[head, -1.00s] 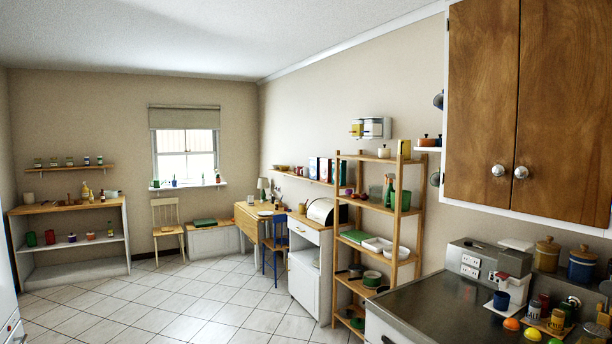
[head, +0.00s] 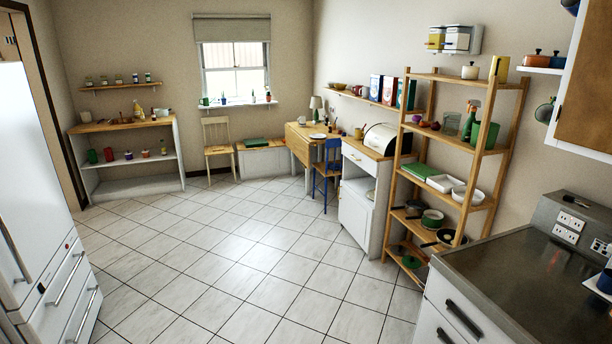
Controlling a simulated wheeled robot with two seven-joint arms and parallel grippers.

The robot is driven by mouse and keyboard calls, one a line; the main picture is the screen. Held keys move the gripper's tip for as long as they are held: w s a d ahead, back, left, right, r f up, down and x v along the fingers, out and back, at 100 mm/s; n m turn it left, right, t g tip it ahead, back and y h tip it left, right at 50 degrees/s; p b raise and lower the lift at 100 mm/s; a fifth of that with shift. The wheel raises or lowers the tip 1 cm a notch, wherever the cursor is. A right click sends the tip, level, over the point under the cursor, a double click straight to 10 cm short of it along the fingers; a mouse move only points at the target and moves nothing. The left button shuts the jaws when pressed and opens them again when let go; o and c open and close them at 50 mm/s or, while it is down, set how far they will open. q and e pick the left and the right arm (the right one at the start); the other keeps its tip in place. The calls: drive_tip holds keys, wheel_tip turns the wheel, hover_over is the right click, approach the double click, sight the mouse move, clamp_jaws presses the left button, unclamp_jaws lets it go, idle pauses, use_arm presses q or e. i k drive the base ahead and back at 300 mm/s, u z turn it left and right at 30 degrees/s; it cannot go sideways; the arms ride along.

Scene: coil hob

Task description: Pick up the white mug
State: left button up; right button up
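Neither of my grippers is in view.
The tiled floor (head: 230,260) is clear in the middle. A white fridge (head: 35,150) stands close on the left. A counter (head: 520,270), a wooden rack (head: 433,150) and a white cabinet (head: 357,215) line the right. A chair (head: 217,150) and folding table (head: 303,143) stand farther back.

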sight(365, 90)
drive_tip(key=u, duration=0.3)
drive_tip(key=i, duration=2)
drive_tip(key=u, duration=0.25)
drive_tip(key=i, duration=3.9)
drive_tip(key=z, duration=1)
drive_tip(key=i, duration=1.9)
drive_tip(key=z, duration=1)
